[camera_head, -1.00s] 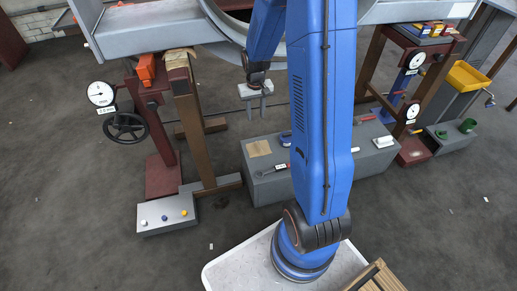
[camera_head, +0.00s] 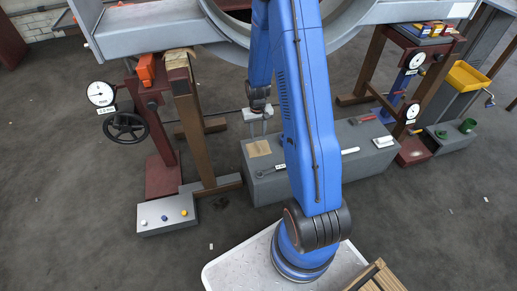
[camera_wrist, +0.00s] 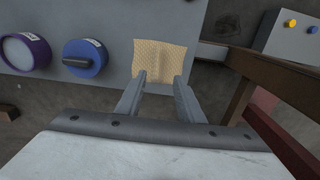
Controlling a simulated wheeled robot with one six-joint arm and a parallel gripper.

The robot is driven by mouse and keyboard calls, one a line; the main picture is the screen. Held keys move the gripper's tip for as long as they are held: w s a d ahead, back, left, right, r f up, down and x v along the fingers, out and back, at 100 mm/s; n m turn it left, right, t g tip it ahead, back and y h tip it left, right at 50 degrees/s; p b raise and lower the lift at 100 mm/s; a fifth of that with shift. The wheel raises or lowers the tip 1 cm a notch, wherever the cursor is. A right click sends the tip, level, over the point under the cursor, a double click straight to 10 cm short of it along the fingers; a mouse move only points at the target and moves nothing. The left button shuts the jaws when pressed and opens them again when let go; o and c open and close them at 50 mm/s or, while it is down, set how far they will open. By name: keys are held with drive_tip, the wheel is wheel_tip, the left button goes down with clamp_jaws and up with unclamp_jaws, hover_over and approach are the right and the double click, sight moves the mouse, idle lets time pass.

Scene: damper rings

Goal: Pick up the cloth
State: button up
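The cloth (camera_head: 258,148) is a tan, roughly square piece lying on the left end of a low grey bench (camera_head: 223,186). In the wrist view the cloth (camera_wrist: 146,55) shows a textured surface with a raised ridge down its middle. My gripper (camera_head: 258,128) hangs just above and behind the cloth in the head view.
A wrench (camera_head: 270,171) lies on the bench near the cloth. The wrist view shows a blue round object (camera_wrist: 86,68) and a purple ring (camera_wrist: 38,50) left of the cloth. A brown post (camera_head: 190,120) stands left of the bench, by a handwheel (camera_head: 125,127).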

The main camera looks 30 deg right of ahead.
sight(258, 145)
drive_tip(key=shift+d+f, duration=0.2)
drive_tip(key=shift+f, duration=3.7)
clamp_jaws()
